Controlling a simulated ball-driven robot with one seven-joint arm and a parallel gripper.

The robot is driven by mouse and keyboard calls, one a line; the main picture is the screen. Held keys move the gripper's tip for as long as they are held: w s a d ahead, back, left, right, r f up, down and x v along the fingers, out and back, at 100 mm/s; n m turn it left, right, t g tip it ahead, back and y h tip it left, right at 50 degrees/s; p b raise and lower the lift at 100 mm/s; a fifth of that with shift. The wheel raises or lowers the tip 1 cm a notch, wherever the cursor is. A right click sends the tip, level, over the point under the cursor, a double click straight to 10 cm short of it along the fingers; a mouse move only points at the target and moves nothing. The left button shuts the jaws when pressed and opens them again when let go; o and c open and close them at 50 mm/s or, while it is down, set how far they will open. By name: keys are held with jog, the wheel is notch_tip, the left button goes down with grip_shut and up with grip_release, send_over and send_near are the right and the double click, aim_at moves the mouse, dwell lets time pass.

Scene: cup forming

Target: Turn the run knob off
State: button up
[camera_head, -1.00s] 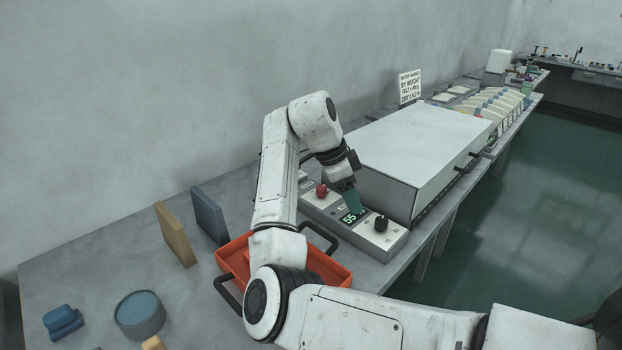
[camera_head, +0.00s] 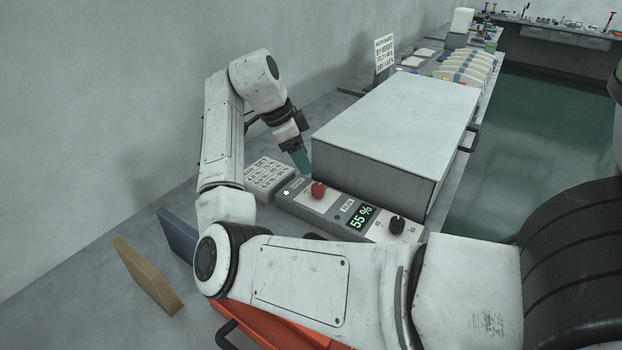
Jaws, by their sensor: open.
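The control panel (camera_head: 342,211) lies on the bench in front of a large grey box. It carries a red knob (camera_head: 318,189), a green display (camera_head: 360,217) reading 55 % and a black knob (camera_head: 397,223). A small pale lit spot (camera_head: 286,192) shows at the panel's left end. The panel labels are too small to read, so I cannot tell which knob is marked run. My gripper (camera_head: 304,163), with teal fingers, is open and points down just behind and left of the red knob, apparently not touching it. The gap between the fingers is hard to see.
The large grey box (camera_head: 395,125) stands right behind the panel. A white labelled block (camera_head: 269,174) sits left of it. Blue (camera_head: 178,236) and tan (camera_head: 148,276) boards stand at the front left. An orange tray (camera_head: 265,325) is partly hidden under my arm. A sign (camera_head: 384,52) stands behind.

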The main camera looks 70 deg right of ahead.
aim_at(318, 186)
jog(key=x, duration=0.9)
jog(key=shift+f, duration=0.2)
jog(key=shift+s, duration=0.1)
jog(key=c, duration=1)
